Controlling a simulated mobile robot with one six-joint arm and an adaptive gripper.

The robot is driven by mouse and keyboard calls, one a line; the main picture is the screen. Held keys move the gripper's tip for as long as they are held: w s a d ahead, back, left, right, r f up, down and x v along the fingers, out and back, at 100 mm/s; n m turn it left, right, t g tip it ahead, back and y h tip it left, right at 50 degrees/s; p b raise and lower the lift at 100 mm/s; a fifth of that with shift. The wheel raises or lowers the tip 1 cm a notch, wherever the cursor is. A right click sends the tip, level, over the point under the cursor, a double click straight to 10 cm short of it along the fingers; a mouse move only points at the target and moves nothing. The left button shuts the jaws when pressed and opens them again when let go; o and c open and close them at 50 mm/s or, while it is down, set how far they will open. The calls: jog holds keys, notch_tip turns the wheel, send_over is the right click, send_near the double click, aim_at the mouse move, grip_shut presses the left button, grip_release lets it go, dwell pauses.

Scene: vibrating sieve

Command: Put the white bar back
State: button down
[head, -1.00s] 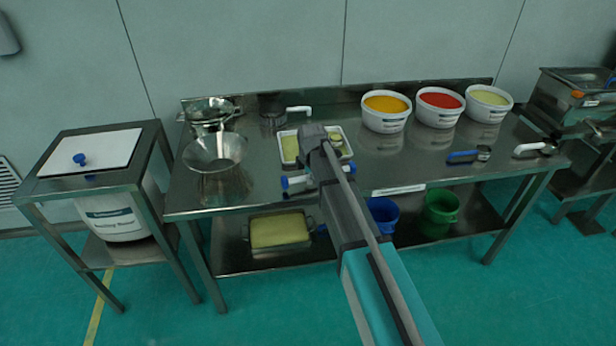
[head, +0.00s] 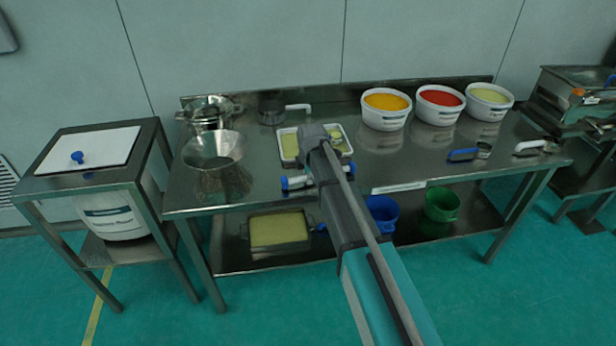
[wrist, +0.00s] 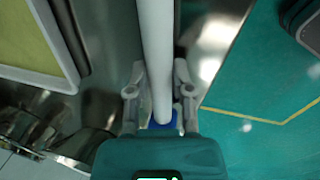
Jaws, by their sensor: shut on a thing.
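The white bar (wrist: 155,45) runs lengthwise through the wrist view, with a blue end (wrist: 162,124) close to my palm. My gripper (wrist: 158,88) has one finger on each side of the bar and is shut on it. In the head view the bar (head: 298,182) is at the front edge of the steel table, in front of the tray, with its blue left end showing. My arm hides part of it there. I cannot tell whether the bar touches the table.
A tray (head: 281,158) with yellow-green contents lies behind the bar. A steel funnel-like bowl (head: 213,150) stands to the left. Three tubs, orange (head: 386,116), red (head: 440,110) and pale green (head: 489,106), stand back right. Blue (head: 382,214) and green (head: 441,204) buckets sit below.

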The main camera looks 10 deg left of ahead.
jog(key=shift+f, duration=0.15)
jog(key=shift+c, duration=2.1)
grip_release()
jog(key=o, duration=0.4)
jog(key=shift+r+p, duration=3.45)
jog(key=shift+r, duration=0.1)
